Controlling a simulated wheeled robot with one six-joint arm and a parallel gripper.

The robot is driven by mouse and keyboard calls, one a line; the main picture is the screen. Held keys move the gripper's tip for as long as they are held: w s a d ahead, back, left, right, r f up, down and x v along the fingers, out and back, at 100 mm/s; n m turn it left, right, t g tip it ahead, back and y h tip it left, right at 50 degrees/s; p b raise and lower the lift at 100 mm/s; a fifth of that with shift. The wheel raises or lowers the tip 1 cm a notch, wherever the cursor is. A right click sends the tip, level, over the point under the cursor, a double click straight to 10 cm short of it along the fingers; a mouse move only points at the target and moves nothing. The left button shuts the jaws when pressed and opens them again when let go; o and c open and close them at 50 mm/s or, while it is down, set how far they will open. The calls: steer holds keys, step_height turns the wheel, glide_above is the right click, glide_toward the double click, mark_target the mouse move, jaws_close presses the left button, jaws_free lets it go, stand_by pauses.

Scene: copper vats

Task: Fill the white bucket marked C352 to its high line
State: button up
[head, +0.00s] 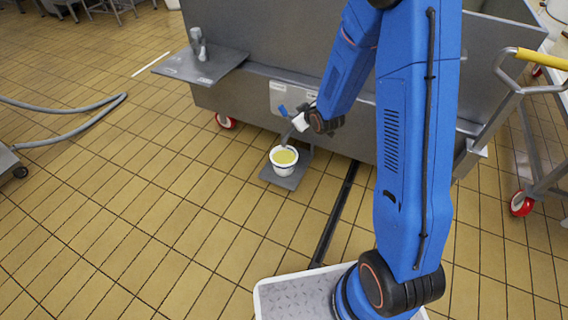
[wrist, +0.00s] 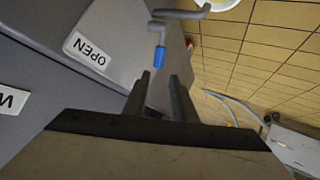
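A white bucket (head: 275,168) stands upright on a small grey plate below the vat's outlet, with yellow liquid in it. Its marking and high line cannot be read. A corner of it shows at the top of the wrist view (wrist: 233,4). The grey outlet pipe (wrist: 185,13) comes from the vat, its end near the bucket. The valve's blue-tipped handle (wrist: 160,59) shows in the head view too (head: 283,110). My gripper (wrist: 159,78) is open and empty, its two fingers apart just short of the blue tip. I cannot tell whether liquid is flowing.
The grey vat (head: 235,100) stands on red wheels. An "OPEN" label (wrist: 88,49) is on its face. A side shelf (head: 205,65) juts out left. A yellow-handled trolley (head: 535,130) stands right. A grey hose (head: 75,125) lies left. The tiled floor between is clear.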

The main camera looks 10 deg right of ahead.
mark_target(285, 112)
step_height(285, 112, down, 4)
steer(key=s+d+t+y, duration=0.1)
steer(key=d+t+y, duration=0.1)
steer(key=x, duration=1.6)
steer(key=shift+w+d+f, duration=0.1)
steer(key=shift+w+f, duration=0.1)
steer(key=shift+w, duration=0.15)
steer(key=shift+c, duration=0.4)
jaws_close()
